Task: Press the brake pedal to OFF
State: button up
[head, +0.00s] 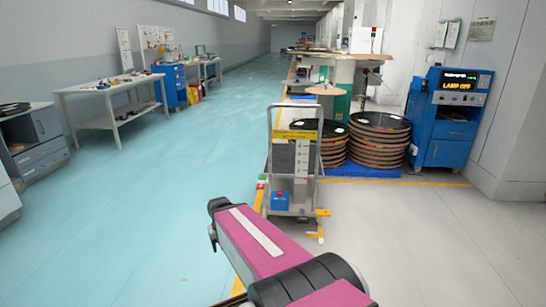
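A grey wheeled cart (302,207) with an upright tubular frame and a yellow label strip (295,134) stands ahead of me. Low at its right front corner are yellow-orange parts (322,212), and a small red and green part (261,182) shows at its left side. I cannot tell which of these is the brake pedal or how it is set; they are too small to read. My pink and black arm reaches up from the bottom edge, short of the cart in the picture. My gripper does not show.
Stacks of dark reels (379,142) stand on a blue base behind the cart. A blue cabinet (446,118) with a display reading "LAMP OFF" is at the right. Workbenches (110,88) line the left wall. The teal floor at left and grey floor at right are clear.

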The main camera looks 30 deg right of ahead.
aim_at(261, 183)
jog(key=i+j+z, duration=0.35)
jog(key=i, duration=0.65)
jog(key=i+j+z, duration=0.4)
jog(key=i+j, duration=0.2)
jog(key=i, duration=0.4)
jog(key=i+j+z, duration=0.35)
jog(key=i+j, duration=0.5)
